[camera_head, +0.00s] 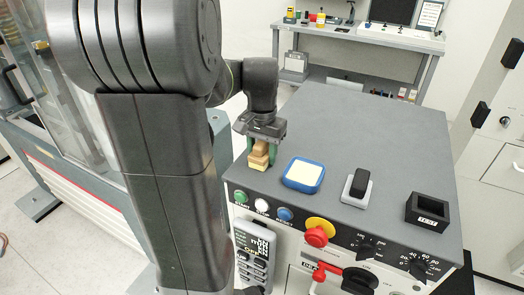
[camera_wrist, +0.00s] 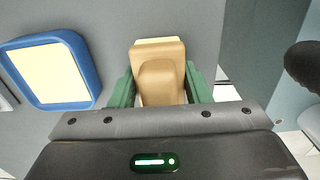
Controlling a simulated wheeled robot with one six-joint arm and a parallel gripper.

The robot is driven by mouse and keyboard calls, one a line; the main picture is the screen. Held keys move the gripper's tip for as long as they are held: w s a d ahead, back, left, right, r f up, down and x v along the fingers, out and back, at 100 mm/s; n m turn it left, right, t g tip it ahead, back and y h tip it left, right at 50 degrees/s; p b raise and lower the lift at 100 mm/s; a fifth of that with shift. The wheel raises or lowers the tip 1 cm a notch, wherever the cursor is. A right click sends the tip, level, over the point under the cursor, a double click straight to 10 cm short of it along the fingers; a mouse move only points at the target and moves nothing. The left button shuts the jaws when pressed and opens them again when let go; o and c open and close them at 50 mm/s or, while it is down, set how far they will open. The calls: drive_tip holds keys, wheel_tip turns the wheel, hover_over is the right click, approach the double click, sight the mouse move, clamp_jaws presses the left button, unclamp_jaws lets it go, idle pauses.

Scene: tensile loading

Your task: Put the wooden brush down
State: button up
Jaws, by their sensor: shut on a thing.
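The wooden brush (camera_head: 258,156) is a light-brown block with a paler layer on its far side. In the wrist view the brush (camera_wrist: 160,72) sits upright between the green fingers of my gripper (camera_wrist: 160,90). In the head view my gripper (camera_head: 259,150) points down over the near left corner of the grey cabinet top (camera_head: 340,130), shut on the brush. The brush is at or just above that surface; I cannot tell whether it touches.
A blue tray with a pale yellow pad (camera_head: 304,174) lies just right of the brush. Further right are a black-handled item on a white base (camera_head: 357,187) and a black box marked TEST (camera_head: 427,211). Buttons and a red knob (camera_head: 318,234) line the front edge. The cabinet top behind is clear.

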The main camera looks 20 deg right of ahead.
drive_tip(key=o, duration=0.9)
drive_tip(key=shift+f, duration=0.1)
drive_tip(key=shift+f+b, duration=0.1)
drive_tip(key=shift+b, duration=0.2)
wheel_tip(320, 180, up, 14)
drive_tip(key=shift+d+f, duration=0.1)
idle(0.3)
